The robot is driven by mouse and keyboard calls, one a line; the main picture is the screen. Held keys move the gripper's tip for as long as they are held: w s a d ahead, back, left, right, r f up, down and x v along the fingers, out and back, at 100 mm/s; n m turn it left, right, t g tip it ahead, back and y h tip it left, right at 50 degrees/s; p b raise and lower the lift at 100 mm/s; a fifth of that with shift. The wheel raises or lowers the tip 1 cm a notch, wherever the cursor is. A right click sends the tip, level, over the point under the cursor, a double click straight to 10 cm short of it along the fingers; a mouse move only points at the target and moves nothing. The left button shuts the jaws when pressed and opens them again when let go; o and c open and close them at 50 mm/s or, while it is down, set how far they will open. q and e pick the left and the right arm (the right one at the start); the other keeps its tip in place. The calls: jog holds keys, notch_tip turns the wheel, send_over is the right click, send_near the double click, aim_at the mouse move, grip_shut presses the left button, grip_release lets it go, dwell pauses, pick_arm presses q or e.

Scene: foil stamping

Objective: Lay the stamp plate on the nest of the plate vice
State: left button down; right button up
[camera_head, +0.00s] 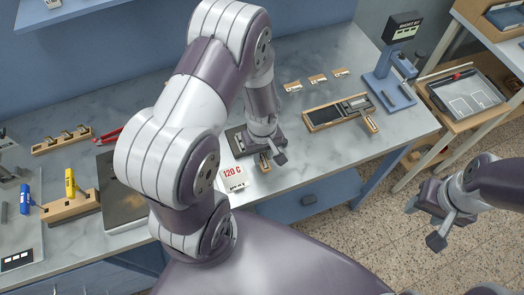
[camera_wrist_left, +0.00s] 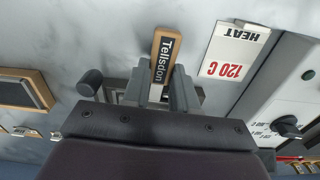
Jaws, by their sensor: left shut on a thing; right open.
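My left gripper (camera_head: 264,147) is low over the table in the middle of the head view, fingers pointing down. I cannot tell whether the plate touches the nest. My right gripper (camera_head: 436,212) is open and empty, over the floor beyond the table's front edge.
A "120 C" heat card (camera_head: 233,177) lies near the left gripper. A wooden tray (camera_head: 338,111) holds dark bars to the right. The marble table (camera_head: 310,148) is bare between.

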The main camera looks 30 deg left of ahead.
pick_arm(q)
jog(key=c, duration=0.8)
grip_release()
jog(key=shift+w, duration=0.1)
notch_tip(320, 180, up, 13)
jog(key=shift+f+b, duration=0.15)
jog(key=shift+b, duration=0.25)
